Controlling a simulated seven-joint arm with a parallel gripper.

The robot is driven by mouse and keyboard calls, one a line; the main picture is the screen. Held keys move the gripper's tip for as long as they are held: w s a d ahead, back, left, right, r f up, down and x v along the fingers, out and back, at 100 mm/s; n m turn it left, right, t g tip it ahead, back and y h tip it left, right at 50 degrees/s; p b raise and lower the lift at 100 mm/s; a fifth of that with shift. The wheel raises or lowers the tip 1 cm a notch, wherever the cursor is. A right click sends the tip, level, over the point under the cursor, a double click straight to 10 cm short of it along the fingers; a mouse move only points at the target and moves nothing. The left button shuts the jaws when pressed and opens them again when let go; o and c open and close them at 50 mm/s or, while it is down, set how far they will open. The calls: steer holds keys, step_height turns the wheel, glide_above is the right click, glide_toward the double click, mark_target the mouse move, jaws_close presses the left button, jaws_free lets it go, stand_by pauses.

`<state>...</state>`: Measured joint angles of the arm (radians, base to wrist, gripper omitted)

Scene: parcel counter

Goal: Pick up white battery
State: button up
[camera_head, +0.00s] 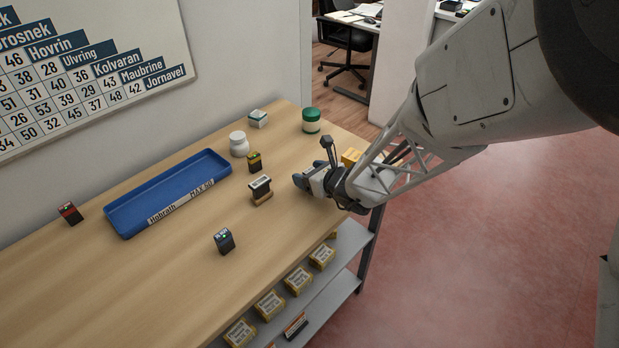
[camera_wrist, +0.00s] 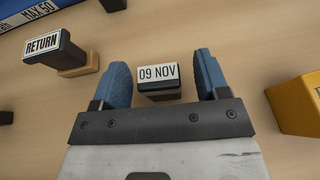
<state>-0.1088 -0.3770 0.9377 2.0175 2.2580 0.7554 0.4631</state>
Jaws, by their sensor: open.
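A small dark battery (camera_head: 224,241) with a pale grey-white top and a green dot stands on the front of the wooden counter; it best fits the white battery, though its colour is hard to make out. My gripper (camera_head: 307,184) is low over the right part of the counter, well apart from it, up and to the right. In the wrist view my gripper (camera_wrist: 171,80) is open, with its blue fingertips on either side of a dark block labelled "09 NOV" (camera_wrist: 159,80). The head view does not clearly show that block. No hold on it shows.
A "RETURN" stamp (camera_head: 261,195) stands between my gripper and the battery. A yellow-topped battery (camera_head: 254,162), white jar (camera_head: 238,145), pale box (camera_head: 258,119), green-lidded jar (camera_head: 311,121), yellow box (camera_head: 350,157), blue tray (camera_head: 127,230) and red-topped battery (camera_head: 69,212) stand around. The front left counter is clear.

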steer(key=c, duration=1)
steer(key=shift+c, duration=0.2)
steer(key=shift+r, duration=0.1)
steer(key=shift+r, duration=0.4)
step_height(320, 180, up, 3)
steer(key=shift+f, duration=0.1)
steer(key=s+d, duration=0.1)
steer(key=s, duration=0.4)
steer(key=s+d, duration=0.1)
steer(key=s, duration=0.4)
steer(key=s+d+r, duration=0.1)
steer(key=s+d, duration=0.1)
steer(key=s, duration=0.3)
steer(key=shift+s+r, duration=0.1)
steer(key=shift+s, duration=0.15)
